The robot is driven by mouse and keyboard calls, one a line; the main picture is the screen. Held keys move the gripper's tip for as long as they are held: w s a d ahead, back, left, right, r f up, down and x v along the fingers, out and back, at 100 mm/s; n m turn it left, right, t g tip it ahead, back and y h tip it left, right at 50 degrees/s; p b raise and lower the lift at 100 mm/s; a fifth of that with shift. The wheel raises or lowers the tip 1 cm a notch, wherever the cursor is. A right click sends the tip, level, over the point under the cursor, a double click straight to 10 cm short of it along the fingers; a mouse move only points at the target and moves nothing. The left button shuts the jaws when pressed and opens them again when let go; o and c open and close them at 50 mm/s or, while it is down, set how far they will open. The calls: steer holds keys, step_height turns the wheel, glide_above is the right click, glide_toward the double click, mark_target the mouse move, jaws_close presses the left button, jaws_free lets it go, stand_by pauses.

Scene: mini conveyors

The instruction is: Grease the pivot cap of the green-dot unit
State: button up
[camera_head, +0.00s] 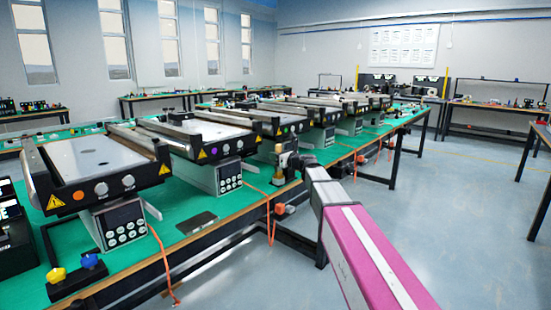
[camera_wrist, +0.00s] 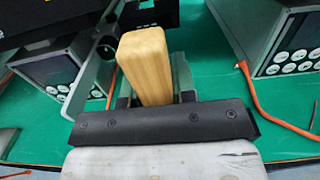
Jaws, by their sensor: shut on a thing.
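My gripper (camera_head: 291,164) is at the front edge of the green bench, beside the conveyor units. It is shut on a light wooden block-like handle (camera_wrist: 145,62), which points away from the wrist. What is on the far end of the handle is hidden. Several mini conveyor units stand in a row. The nearest unit (camera_head: 100,152) has an orange dot (camera_head: 78,196) on its front. The unit behind it (camera_head: 205,135) has a purple dot (camera_head: 225,149).
Control boxes with round buttons (camera_head: 125,221) stand under the conveyors. Orange cables (camera_wrist: 247,95) hang over the bench edge near my gripper. A blue and yellow knob stand (camera_head: 78,272) sits at the near left. The floor to the right (camera_head: 460,210) is clear.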

step_height(320, 180, up, 6)
steer(key=shift+r, duration=0.25)
stand_by(0.5)
stand_by(0.5)
steer(key=s+d+f, duration=2.1)
steer(key=s+d, duration=0.3)
steer(key=shift+s+d+f+n+g+y, duration=0.3)
steer(key=shift+d+f, duration=0.05)
steer(key=shift+d, duration=0.05)
